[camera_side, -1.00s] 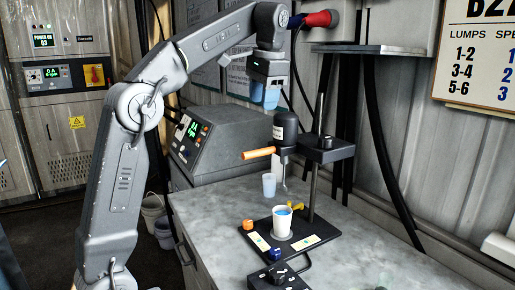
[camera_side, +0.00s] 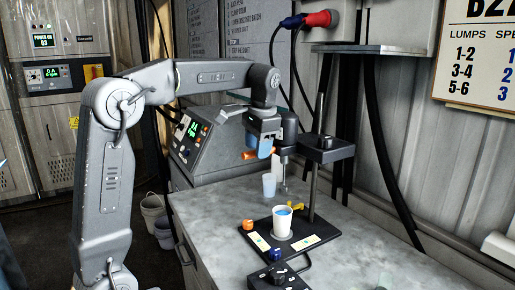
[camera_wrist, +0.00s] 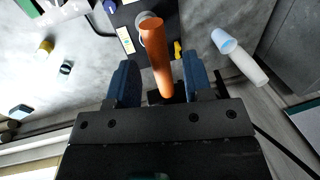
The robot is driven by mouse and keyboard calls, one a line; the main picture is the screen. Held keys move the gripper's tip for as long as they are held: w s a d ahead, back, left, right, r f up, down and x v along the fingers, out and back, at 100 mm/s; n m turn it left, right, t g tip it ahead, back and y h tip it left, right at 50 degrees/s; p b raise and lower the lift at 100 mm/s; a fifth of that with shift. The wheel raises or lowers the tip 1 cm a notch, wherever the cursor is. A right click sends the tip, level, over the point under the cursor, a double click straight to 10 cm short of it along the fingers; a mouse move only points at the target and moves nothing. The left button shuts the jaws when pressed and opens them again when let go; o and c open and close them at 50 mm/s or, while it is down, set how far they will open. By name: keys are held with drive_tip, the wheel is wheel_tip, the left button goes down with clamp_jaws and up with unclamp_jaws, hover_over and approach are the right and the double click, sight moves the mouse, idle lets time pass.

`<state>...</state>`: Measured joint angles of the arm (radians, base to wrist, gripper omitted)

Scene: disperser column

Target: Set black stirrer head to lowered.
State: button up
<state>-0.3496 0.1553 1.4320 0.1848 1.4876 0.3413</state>
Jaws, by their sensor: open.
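The black stirrer head (camera_side: 290,130) is clamped on an upright post above a black base plate (camera_side: 256,227). It is raised, and its thin shaft ends above a white cup of blue liquid (camera_side: 282,222). An orange handle (camera_wrist: 160,55) sticks out from the head; in the side view its left end (camera_side: 249,155) shows past my gripper. My gripper (camera_side: 264,153) is at the handle, pointing down. In the wrist view its two blue fingers (camera_wrist: 160,82) are open, one on each side of the handle, with gaps visible. The cup is mostly hidden behind the handle in the wrist view.
A translucent cup (camera_side: 269,185) stands on the bench behind the plate. A control box with knobs (camera_side: 279,276) sits in front. A grey instrument (camera_side: 212,140) stands at the back left. The bench front right is mostly clear.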

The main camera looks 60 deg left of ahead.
drive_tip(key=shift+a+f, duration=0.1)
drive_tip(key=shift+f, duration=0.3)
clamp_jaws()
idle(0.4)
